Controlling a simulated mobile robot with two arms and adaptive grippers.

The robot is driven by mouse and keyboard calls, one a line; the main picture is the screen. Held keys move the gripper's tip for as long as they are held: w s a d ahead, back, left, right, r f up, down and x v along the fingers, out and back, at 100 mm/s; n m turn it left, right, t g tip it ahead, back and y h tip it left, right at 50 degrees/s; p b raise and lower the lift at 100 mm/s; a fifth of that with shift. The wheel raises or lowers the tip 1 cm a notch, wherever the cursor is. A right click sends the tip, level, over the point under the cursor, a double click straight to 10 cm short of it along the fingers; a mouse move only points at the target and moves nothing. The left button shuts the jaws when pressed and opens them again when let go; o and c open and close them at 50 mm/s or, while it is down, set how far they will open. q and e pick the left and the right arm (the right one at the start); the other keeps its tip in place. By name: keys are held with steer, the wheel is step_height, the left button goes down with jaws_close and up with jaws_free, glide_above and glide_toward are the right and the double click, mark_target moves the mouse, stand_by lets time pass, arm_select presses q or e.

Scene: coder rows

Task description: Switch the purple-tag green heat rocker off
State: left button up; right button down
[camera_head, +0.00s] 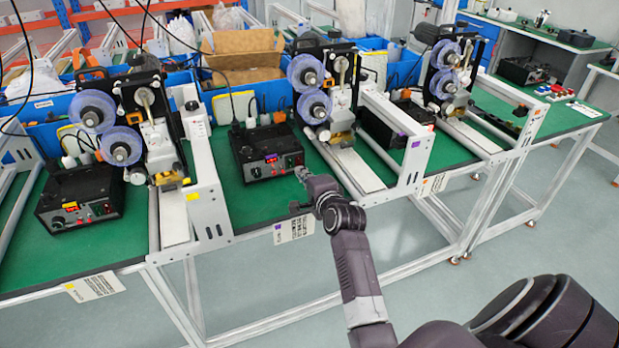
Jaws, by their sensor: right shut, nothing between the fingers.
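The middle coder carries a purple tag (417,144) on its white side frame. Its black control box (262,140) sits on the green bench top to the left of the coder. The box front has a lit red display (271,158) and a small green spot (291,161) near its right end, which looks like the green heat rocker. It is too small to tell its position. My right gripper (299,174) is shut and empty, just in front of the box's lower right corner. I cannot tell whether it touches the box. My left gripper is not in view.
A yellow-tagged coder with its own control box (80,198) stands at the left. Another coder (447,75) stands at the right. White frames and rails flank the middle box. A printed label (294,229) hangs on the bench's front edge. Bare green bench top lies before the box.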

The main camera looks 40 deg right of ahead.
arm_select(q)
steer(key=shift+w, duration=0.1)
arm_select(e)
steer(key=r+v, duration=0.1)
steer(key=v, duration=0.5)
steer(key=shift+r, duration=0.2)
steer(key=shift+w, duration=0.1)
